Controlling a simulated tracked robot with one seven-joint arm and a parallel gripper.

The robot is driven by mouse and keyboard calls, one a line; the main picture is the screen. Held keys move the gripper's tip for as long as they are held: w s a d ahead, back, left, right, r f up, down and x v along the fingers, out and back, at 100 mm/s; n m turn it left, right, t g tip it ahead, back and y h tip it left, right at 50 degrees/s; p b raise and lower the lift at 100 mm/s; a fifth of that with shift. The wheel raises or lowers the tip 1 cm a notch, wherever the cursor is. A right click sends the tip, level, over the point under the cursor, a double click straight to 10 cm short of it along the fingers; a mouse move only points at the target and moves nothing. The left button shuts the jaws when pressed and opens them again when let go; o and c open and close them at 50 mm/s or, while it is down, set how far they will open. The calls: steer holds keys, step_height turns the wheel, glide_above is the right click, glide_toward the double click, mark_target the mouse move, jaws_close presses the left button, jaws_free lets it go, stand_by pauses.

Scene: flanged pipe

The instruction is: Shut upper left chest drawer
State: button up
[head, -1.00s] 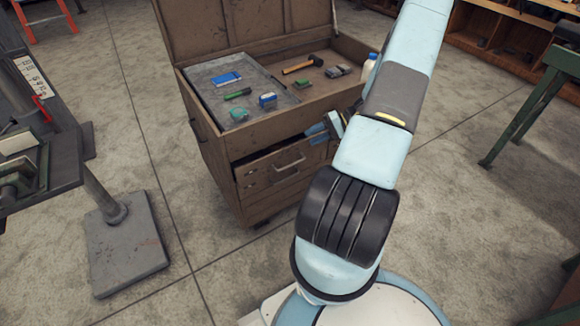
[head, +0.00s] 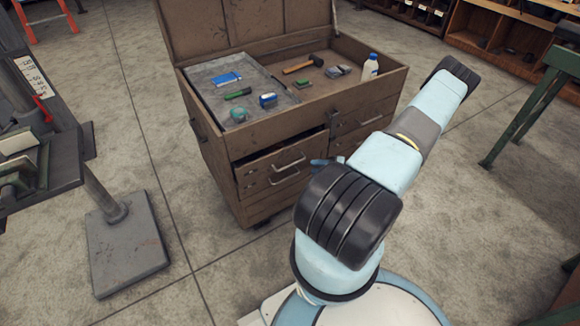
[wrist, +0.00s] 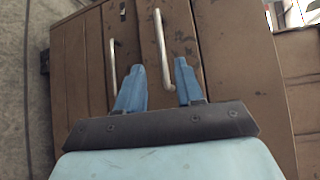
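The brown chest (head: 215,150) stands ahead with its lid up. Its upper left drawer (head: 262,170) is slightly out, with a dark gap along its top edge. The drawer's metal handle (head: 290,163) shows in the head view, and a handle (wrist: 160,45) that looks like the same one is in the wrist view. My gripper (wrist: 159,66) is open, its two blue fingers apart in front of the drawer fronts. In the picture this handle lies between the fingers; I cannot tell whether they touch it. In the head view my arm hides most of the gripper.
A lower handle (head: 285,178) sits just below, and the right-hand drawers (head: 365,120) look shut. Tools and a white bottle (head: 370,67) lie or stand in the chest's top. A dark stand (head: 125,240) is at left, a green bench (head: 530,105) at right. The floor between is clear.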

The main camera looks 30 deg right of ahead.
mark_target(291, 165)
steer(key=x, duration=1.1)
steer(key=shift+w+a, duration=0.2)
steer(key=shift+a, duration=0.05)
steer(key=shift+c, duration=0.4)
jaws_close()
steer(key=shift+f, duration=0.1)
